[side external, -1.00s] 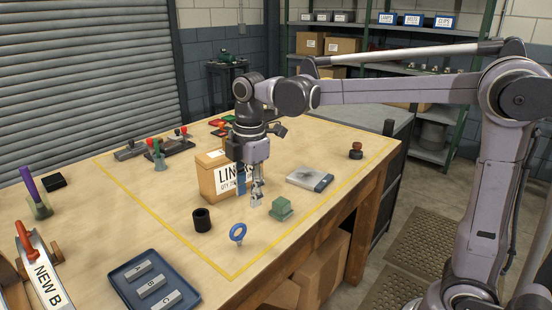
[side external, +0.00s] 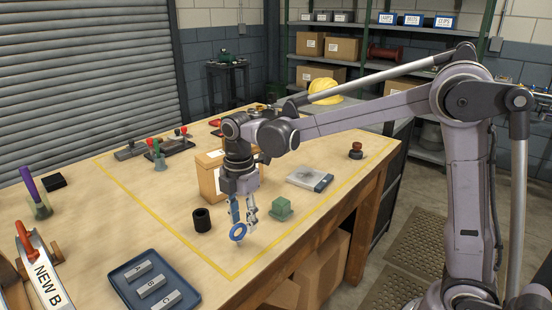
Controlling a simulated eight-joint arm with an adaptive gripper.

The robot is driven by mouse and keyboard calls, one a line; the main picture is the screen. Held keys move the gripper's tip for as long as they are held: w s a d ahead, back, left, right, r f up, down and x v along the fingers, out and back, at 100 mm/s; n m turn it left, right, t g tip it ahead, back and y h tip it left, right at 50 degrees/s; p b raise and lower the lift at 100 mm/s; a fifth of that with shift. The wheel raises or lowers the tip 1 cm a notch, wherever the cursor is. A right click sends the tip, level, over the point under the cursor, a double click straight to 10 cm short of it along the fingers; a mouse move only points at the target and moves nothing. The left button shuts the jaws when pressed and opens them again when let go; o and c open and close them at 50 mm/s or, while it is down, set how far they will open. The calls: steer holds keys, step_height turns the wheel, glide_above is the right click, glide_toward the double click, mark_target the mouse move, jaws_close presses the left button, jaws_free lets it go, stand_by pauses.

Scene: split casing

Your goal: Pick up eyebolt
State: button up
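The fingertips overlap the ring's top in the picture. I cannot tell whether they touch it. The gripper is open and holds nothing that I can see.
A black cylinder (side external: 201,220) stands left of the eyebolt and a green block (side external: 281,209) stands to its right. A cardboard box (side external: 207,180) is behind my gripper. A blue tray (side external: 125,271) with labelled metal bars lies at front left.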

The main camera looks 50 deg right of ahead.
mark_target(244, 228)
steer(key=shift+f, duration=1.6)
jaws_close()
steer(key=shift+r, duration=0.15)
